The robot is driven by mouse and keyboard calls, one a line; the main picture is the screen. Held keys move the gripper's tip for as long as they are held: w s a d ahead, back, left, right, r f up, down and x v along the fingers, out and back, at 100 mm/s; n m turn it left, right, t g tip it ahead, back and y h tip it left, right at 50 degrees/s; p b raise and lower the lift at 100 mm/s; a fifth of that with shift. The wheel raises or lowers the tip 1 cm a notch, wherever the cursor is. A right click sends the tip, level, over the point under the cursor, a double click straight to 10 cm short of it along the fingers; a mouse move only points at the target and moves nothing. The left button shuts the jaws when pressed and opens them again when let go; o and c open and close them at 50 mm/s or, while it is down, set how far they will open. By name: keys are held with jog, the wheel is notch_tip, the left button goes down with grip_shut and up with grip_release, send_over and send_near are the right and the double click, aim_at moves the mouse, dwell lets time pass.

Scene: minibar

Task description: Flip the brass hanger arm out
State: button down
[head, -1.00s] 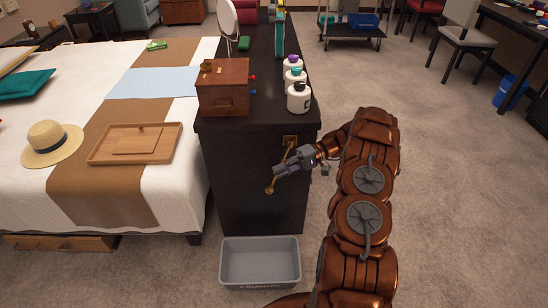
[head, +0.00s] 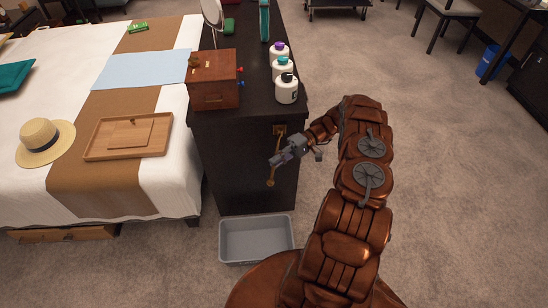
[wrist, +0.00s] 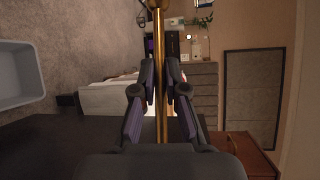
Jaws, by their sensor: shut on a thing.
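The brass hanger arm (head: 271,176) is mounted on the end face of the dark cabinet, below a brass plate (head: 279,130). It slopes down from the plate to a rounded end. My gripper (head: 275,161) is shut on the rod partway along it. In the wrist view the brass rod (wrist: 160,35) runs down between the two dark fingers of my gripper (wrist: 160,75), with a rounded end at the top. The fingers hide part of the rod in the head view.
A grey laundry bin (head: 256,240) stands on the floor below the hanger. The dark cabinet (head: 235,165) carries a wooden box (head: 212,80) and several bottles (head: 286,90). A bed (head: 150,190) is at left. Open carpet (head: 450,160) lies to the right.

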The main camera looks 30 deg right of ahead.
dwell(0.3)
jog(key=c, duration=1.2)
grip_release()
